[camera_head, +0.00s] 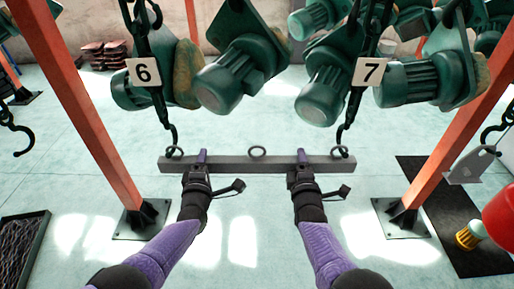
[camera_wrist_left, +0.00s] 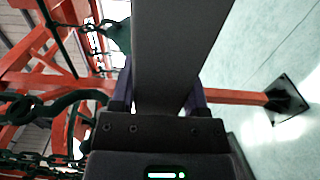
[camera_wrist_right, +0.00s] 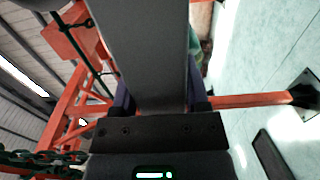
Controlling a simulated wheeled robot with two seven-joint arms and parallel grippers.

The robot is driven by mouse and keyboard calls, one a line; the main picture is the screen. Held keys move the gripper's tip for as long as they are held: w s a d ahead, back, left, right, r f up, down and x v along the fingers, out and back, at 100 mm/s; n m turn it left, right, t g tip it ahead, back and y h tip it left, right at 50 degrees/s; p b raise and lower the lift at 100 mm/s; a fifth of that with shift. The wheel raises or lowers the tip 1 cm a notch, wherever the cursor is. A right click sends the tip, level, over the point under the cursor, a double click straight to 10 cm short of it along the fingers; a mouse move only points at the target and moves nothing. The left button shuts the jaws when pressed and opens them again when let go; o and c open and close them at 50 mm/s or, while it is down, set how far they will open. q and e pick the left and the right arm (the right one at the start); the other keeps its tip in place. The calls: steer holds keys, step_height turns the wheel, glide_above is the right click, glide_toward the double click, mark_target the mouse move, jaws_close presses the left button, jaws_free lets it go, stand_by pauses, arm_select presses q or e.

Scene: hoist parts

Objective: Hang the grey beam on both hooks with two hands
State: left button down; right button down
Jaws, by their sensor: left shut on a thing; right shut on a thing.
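The hook under tag 6 (camera_head: 173,134) overlaps the left end ring, and the hook under tag 7 (camera_head: 341,135) overlaps the right end ring. I cannot tell whether either hook passes through its ring.
Green hoist motors (camera_head: 238,75) hang above the beam beside number tags 6 (camera_head: 143,72) and 7 (camera_head: 367,72). Orange posts (camera_head: 85,110) (camera_head: 455,125) stand on both sides. A black mat (camera_head: 480,250) lies at right, a dark tray (camera_head: 22,250) at left.

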arm_select(q)
steer(key=shift+d, duration=0.35)
arm_select(e)
steer(key=shift+a, duration=0.3)
arm_select(q)
steer(key=shift+c, duration=1.6)
jaws_free()
steer(key=o, duration=0.3)
steer(key=shift+a, duration=0.2)
arm_select(e)
steer(key=shift+d, duration=0.15)
arm_select(q)
steer(key=shift+a, duration=0.1)
arm_select(e)
jaws_free()
steer(key=shift+d, duration=0.1)
steer(key=shift+s, duration=0.1)
